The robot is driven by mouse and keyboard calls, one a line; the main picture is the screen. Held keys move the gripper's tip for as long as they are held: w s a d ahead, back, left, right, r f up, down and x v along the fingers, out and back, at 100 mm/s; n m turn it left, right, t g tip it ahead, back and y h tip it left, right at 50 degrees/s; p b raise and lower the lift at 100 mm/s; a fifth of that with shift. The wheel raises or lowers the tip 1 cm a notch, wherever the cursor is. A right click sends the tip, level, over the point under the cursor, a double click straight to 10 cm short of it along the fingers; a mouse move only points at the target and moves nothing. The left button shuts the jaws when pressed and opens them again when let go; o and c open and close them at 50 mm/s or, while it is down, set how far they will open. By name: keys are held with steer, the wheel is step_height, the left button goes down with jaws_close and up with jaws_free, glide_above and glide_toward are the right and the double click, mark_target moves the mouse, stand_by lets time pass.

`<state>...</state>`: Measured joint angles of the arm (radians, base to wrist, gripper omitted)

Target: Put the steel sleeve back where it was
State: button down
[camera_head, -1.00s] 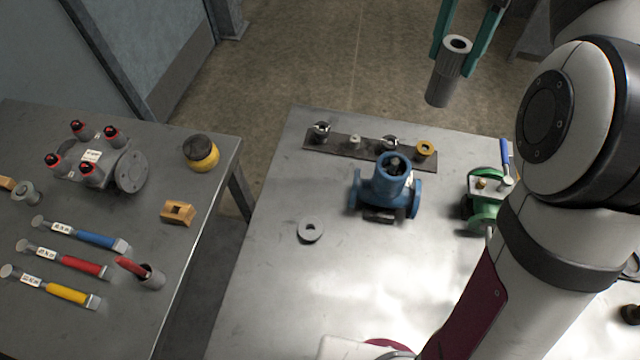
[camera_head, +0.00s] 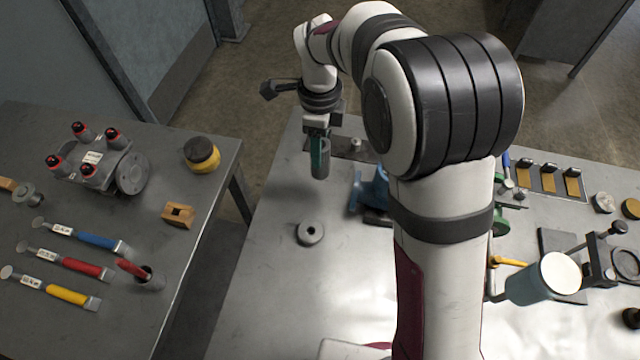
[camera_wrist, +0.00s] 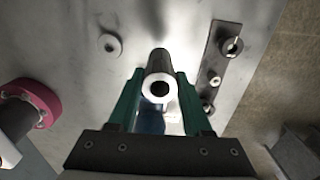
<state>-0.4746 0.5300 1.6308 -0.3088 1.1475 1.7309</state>
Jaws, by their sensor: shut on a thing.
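The steel sleeve, a grey hollow cylinder, is held upright in my gripper (camera_head: 318,148) above the far left part of the right-hand table. Its lower part (camera_head: 320,168) shows below the green fingers. In the wrist view the sleeve (camera_wrist: 157,70) sits between the two green fingers, its open end facing the camera.
A dark strip with upright posts (camera_wrist: 214,76) lies beside the sleeve, partly hidden by my arm in the head view. A blue valve body (camera_head: 373,190) stands to the right, partly hidden. Bare table (camera_head: 265,290) surrounds the ring. A second table (camera_head: 195,245) stands left.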

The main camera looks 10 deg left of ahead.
step_height(320, 180, down, 8)
steer(key=shift+f, duration=0.15)
steer(key=shift+c, duration=1.7)
jaws_free()
steer(key=shift+f, duration=0.1)
step_height(320, 180, up, 12)
steer(key=s+d+r+n, duration=0.3)
steer(key=s+d+r, duration=0.2)
steer(key=s+d, duration=0.15)
steer(key=s+d+n+y, duration=0.1)
steer(key=s+d+n, duration=0.3)
steer(key=s, duration=0.5)
steer(key=s+d+f+n, duration=0.1)
steer(key=s+d+n, duration=0.4)
steer(key=s, duration=0.4)
steer(key=shift+s+d+f+y, duration=0.25)
steer(key=shift+s+d+y, duration=0.1)
steer(key=shift+y, duration=0.05)
